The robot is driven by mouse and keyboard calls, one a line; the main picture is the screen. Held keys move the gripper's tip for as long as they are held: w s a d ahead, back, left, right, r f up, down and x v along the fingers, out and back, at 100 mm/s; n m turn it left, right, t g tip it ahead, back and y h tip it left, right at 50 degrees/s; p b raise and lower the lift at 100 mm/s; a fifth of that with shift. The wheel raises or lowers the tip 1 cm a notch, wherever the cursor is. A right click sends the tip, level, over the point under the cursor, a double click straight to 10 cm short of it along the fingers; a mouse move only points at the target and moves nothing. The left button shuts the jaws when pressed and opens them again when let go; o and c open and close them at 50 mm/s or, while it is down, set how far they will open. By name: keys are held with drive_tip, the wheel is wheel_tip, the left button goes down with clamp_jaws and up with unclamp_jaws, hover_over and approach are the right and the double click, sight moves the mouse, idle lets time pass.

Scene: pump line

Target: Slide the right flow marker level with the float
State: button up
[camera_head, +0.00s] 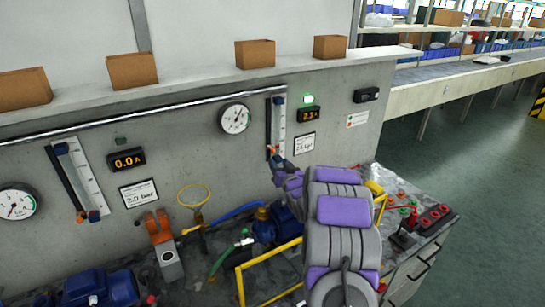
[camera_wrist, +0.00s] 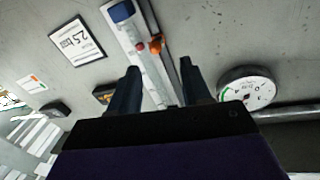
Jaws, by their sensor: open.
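The right flow meter is an upright white scale strip (camera_head: 279,115) with a dark edge bar on the wall, between a round gauge and a lit display. In the wrist view it appears upside down, with a blue block (camera_wrist: 122,11) near its lower end. An orange knob (camera_wrist: 156,43) and a small red piece (camera_wrist: 138,47) sit almost side by side there; I cannot tell for sure which is marker and which is float. My gripper (camera_wrist: 160,68) is open and empty, its fingers spread towards the meter, the orange knob just beyond the tips. In the head view my arm hides the meter's lower end.
A round gauge (camera_head: 235,118) and a pressure label (camera_wrist: 77,43) flank the meter. A second flow meter (camera_head: 78,178) hangs left. Below stand pumps, hoses, a yellow ring (camera_head: 193,195) and yellow rails. Cardboard boxes (camera_head: 255,54) line the ledge above a metal pipe.

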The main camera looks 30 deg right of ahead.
sight(274, 152)
drive_tip(key=b+x, duration=0.1)
drive_tip(key=x, duration=0.6)
drive_tip(key=shift+w+d+f, duration=0.15)
drive_tip(key=shift+d+f, duration=0.05)
drive_tip(key=shift+d, duration=0.6)
drive_tip(key=shift+c, duration=0.6)
drive_tip(key=shift+a+r, duration=0.1)
drive_tip(key=shift+a, duration=0.3)
drive_tip(key=c, duration=0.4)
drive_tip(key=shift+d, duration=0.1)
clamp_jaws()
